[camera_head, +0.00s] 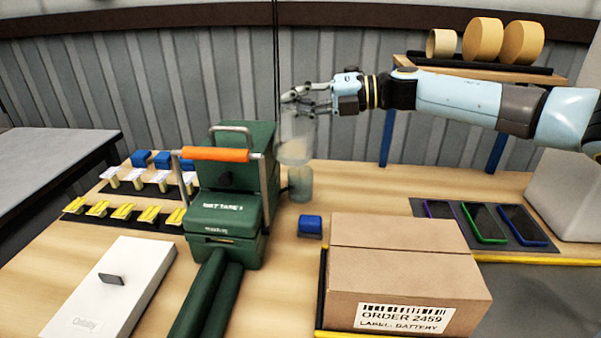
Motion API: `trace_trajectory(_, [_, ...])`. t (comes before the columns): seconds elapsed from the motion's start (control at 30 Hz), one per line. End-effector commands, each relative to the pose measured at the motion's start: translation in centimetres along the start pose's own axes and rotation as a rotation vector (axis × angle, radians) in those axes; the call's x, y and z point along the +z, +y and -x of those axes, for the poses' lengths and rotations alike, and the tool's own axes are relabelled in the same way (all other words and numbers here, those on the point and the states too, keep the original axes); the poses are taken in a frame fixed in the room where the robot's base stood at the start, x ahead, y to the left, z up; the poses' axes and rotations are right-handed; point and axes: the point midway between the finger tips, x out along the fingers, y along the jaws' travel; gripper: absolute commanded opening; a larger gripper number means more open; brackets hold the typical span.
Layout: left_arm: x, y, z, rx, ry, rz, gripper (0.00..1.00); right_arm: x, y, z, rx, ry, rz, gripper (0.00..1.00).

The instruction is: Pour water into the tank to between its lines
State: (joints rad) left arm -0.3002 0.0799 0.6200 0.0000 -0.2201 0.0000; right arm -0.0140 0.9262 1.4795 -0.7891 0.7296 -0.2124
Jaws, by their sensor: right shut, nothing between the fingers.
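A clear upright cylinder (296,142) stands at the right side of the green tape machine (238,180), with a paler band in its lower part. A smaller clear grey-green vessel (300,184) shows just below it on the table. I cannot tell for sure which is the tank, and no level lines can be made out. My right gripper (290,98) reaches in from the right, at the top of the upper cylinder and overlapping its rim in the view. Its fingers are shut with nothing between them. I cannot tell if it touches the cylinder. My left gripper is out of view.
A carton (400,275) lies front right, with a blue block (310,226) beside it. Phones (482,223) lie on a dark mat at the right. Tape rolls (483,40) stand on a raised shelf. Yellow and blue pieces and a white box (110,290) fill the left.

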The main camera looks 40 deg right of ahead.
Motion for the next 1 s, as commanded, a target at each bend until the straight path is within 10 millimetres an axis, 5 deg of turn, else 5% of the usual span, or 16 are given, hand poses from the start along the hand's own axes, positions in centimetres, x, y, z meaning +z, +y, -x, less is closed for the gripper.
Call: trace_trajectory(1.0, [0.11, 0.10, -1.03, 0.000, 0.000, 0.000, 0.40, 0.52, 0.61, 0.03, -0.003, 0.015, -0.097, 0.00])
